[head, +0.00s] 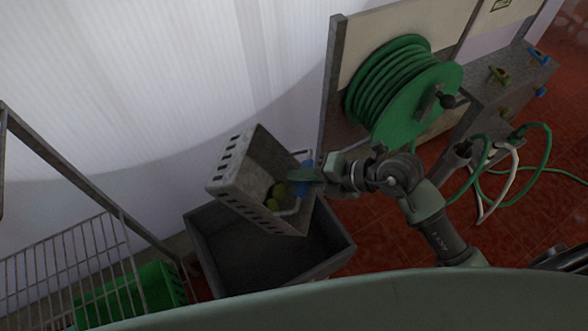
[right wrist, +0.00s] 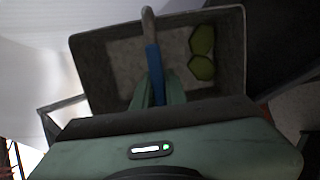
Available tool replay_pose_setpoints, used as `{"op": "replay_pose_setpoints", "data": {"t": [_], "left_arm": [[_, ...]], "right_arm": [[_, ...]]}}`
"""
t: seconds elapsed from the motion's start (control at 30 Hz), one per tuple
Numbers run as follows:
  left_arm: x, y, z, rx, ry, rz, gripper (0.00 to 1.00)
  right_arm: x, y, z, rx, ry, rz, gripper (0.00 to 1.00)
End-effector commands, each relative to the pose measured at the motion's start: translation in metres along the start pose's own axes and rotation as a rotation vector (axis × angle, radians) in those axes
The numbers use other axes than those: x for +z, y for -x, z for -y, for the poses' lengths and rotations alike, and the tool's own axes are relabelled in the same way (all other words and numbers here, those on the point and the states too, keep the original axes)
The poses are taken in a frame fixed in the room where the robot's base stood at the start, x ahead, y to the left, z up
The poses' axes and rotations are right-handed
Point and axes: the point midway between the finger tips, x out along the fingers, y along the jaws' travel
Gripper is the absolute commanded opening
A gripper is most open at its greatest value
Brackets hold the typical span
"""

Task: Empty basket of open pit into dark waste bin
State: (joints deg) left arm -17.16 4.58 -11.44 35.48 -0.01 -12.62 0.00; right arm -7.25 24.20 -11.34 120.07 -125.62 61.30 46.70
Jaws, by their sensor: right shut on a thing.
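My right gripper (head: 307,174) is shut on the handle (head: 299,196) of a grey slotted basket (head: 236,168). The blue grip of the handle (right wrist: 152,62) sits between its fingers in the right wrist view. The basket is tilted and held above the dark waste bin (head: 339,250). The visible part of the bin's inside is dark and no contents can be made out. My left gripper is not in view.
A green hose reel (head: 402,90) is mounted on a panel behind my right arm. Loose green and white hoses (head: 491,190) hang over the red tiled floor. A wire rack (head: 62,262) and a green crate (head: 152,288) stand at the lower left. A pale wall is behind.

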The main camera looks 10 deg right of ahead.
Motion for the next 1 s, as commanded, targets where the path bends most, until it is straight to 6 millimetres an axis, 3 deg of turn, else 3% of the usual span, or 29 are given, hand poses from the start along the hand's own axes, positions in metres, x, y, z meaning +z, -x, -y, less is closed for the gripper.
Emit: {"op": "replay_pose_setpoints", "data": {"t": [0.47, 1.0], "left_arm": [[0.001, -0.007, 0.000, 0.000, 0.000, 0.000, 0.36], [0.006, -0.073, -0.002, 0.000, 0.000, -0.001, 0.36]], "right_arm": [[0.000, -0.012, 0.040, 0.388, -0.064, 0.005, 0.00], [-0.001, -0.017, 0.056, 0.557, -0.070, 0.005, 0.00]]}}
